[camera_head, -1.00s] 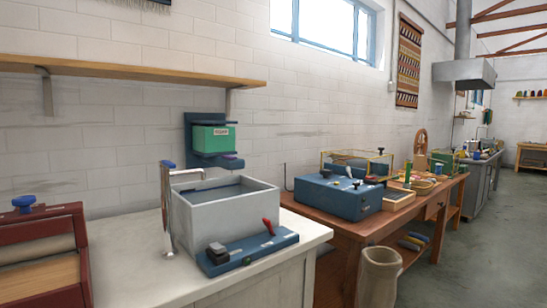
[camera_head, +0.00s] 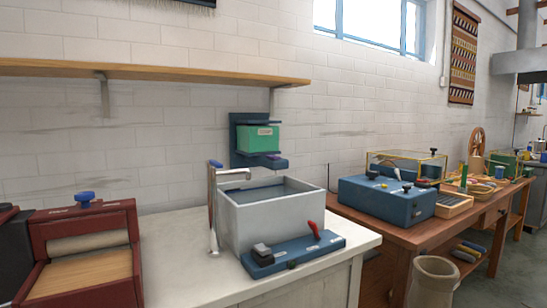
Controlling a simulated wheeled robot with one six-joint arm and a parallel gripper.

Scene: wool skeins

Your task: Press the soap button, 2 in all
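A soap dispenser (camera_head: 258,139) with a green labelled box in a dark blue holder is fixed to the white brick wall above the sink. A small purple part (camera_head: 275,157), perhaps the soap button, shows at the lower right of the holder. Below stands a grey sink basin (camera_head: 272,218) with a metal tap (camera_head: 212,205) topped by a blue handle at its left. In front of the basin lies a blue control panel (camera_head: 292,254) with a black block and a red lever (camera_head: 314,230). My gripper does not show in this view.
A red roller press (camera_head: 84,250) stands left of the sink on the pale counter (camera_head: 185,262). A wooden shelf (camera_head: 150,73) runs above. To the right, a wooden table (camera_head: 387,228) bears a blue box (camera_head: 387,200). A bin (camera_head: 433,284) stands before it.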

